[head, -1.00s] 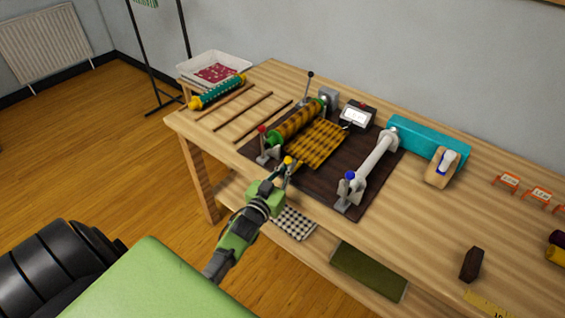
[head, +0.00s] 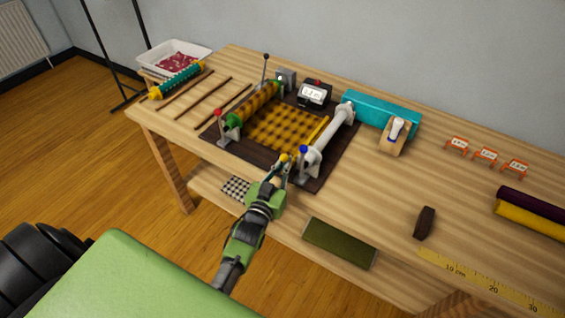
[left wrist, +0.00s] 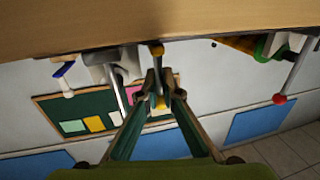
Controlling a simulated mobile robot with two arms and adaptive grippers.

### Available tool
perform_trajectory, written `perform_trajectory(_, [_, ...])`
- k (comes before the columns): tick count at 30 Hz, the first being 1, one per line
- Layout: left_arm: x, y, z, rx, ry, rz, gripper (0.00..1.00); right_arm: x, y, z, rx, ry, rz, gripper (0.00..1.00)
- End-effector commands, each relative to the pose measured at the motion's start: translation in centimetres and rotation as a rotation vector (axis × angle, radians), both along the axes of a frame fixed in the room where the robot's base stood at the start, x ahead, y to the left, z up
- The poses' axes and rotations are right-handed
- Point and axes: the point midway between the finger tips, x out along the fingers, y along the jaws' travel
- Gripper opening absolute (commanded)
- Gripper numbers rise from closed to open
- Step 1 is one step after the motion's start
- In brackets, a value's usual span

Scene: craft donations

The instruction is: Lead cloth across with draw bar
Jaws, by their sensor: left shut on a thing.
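The yellow-and-black checked cloth (head: 280,126) lies flat, running from the green-ended feed roll (head: 253,103) on the left toward the pale take-up roller (head: 329,140) on the right. A thin yellow strip (head: 318,129) shows along its right edge, close to the roller. My left gripper (head: 280,171) is at the front edge of the table, shut on the near end of the draw bar, where a yellow knob (head: 284,157) shows. Most of the bar is hidden. My right gripper is out of view.
The rollers stand on a dark board (head: 312,182). A display box (head: 314,93) and a teal box (head: 380,112) stand behind. Wooden rods (head: 203,104) lie left. A dark block (head: 424,222) and ruler (head: 490,281) lie right, with bare tabletop between.

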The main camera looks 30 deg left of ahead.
Motion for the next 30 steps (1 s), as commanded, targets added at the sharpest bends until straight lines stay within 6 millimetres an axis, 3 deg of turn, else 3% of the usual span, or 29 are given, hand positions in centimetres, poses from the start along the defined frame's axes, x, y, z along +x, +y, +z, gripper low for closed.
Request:
perform_trajectory(2, [0.2,-0.4,0.7,-0.001,-0.016,-0.006,0.0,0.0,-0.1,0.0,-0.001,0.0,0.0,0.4])
perform_trajectory(3, [0.2,-0.4,0.7,-0.001,-0.016,-0.006,0.16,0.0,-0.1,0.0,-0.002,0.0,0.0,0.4])
perform_trajectory(4, [0.2,-0.4,0.7,-0.001,-0.016,-0.006,0.22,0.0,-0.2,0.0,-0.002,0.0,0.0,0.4])
perform_trajectory(20, [0.0,-0.2,0.3,-0.001,-0.007,-0.002,0.22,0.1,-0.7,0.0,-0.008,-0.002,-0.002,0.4])
perform_trajectory(26, [-2.3,-0.4,0.1,-0.002,-0.004,-0.003,0.22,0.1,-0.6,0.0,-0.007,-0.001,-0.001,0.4])
perform_trajectory(30, [-5.2,-0.8,0.1,-0.003,-0.003,-0.003,0.22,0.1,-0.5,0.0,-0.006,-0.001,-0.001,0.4])
